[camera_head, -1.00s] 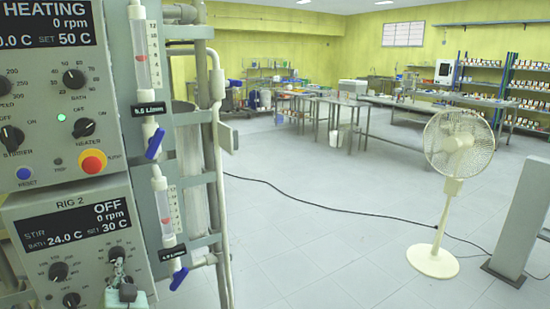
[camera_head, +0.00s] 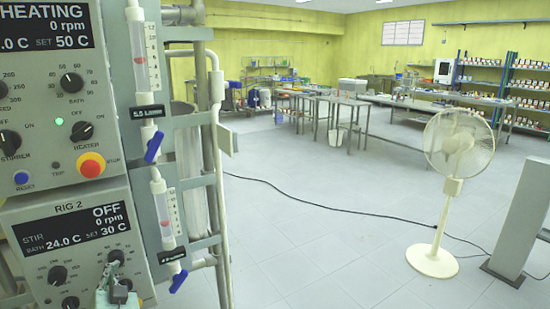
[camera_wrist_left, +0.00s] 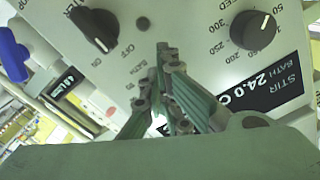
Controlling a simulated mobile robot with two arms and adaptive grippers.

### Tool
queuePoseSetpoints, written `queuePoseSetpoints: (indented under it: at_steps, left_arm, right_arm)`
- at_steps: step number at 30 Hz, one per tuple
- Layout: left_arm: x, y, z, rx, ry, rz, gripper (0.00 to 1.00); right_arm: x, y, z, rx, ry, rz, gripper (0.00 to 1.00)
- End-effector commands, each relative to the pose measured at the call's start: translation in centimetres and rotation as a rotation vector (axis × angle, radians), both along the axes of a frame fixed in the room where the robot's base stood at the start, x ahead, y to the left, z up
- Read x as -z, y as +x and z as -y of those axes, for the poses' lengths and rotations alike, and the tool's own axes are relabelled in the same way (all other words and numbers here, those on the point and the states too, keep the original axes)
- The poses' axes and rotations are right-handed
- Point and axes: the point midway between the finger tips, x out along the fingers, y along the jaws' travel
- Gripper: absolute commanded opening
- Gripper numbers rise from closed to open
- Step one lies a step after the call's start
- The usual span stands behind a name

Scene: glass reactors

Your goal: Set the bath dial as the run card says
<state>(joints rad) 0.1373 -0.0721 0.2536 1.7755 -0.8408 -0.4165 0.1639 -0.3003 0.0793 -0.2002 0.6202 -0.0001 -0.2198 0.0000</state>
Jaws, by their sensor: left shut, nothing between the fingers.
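The RIG 2 control box (camera_head: 40,212) is at lower left in the head view. Its display reads OFF, 0 rpm, bath 24.0 C, set 30 C. The bath dial (camera_head: 116,256) is a dark knob below the display's right end. My left gripper (camera_head: 115,278) is shut and empty, its fingertips just below or at this dial; contact cannot be told. In the left wrist view, the green fingers (camera_wrist_left: 165,62) point at the panel by the BATH label and hide the dial. My right gripper and a run card are not in view.
An upper box's display (camera_head: 45,27) reads HEATING, set 50 C; a red stop button (camera_head: 91,164) is below it. Flowmeters with blue valves (camera_head: 154,147) and pipes stand close on the right. A dark knob (camera_wrist_left: 252,30) and an OFF/ON knob (camera_wrist_left: 95,25) flank the fingers.

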Motion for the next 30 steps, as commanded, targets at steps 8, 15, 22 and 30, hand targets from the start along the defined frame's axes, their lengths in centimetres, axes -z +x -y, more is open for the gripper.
queuePoseSetpoints:
  at_steps: [8, 15, 22, 30]
  left_arm:
    - [-0.5, 0.0, 0.0, 0.003, 0.002, 0.007, 0.0]
    - [-0.3, 0.0, 0.0, 0.003, 0.001, 0.006, 0.0]
    - [0.2, -0.3, -0.4, 0.002, 0.002, 0.003, 0.0]
    - [0.5, -2.1, 0.6, 0.003, -0.002, 0.0, 0.0]
  right_arm:
    - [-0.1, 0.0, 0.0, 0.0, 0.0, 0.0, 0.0]
    - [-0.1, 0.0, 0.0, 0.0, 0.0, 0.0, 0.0]
    - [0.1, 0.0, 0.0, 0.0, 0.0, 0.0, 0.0]
    - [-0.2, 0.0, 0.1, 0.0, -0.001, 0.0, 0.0]
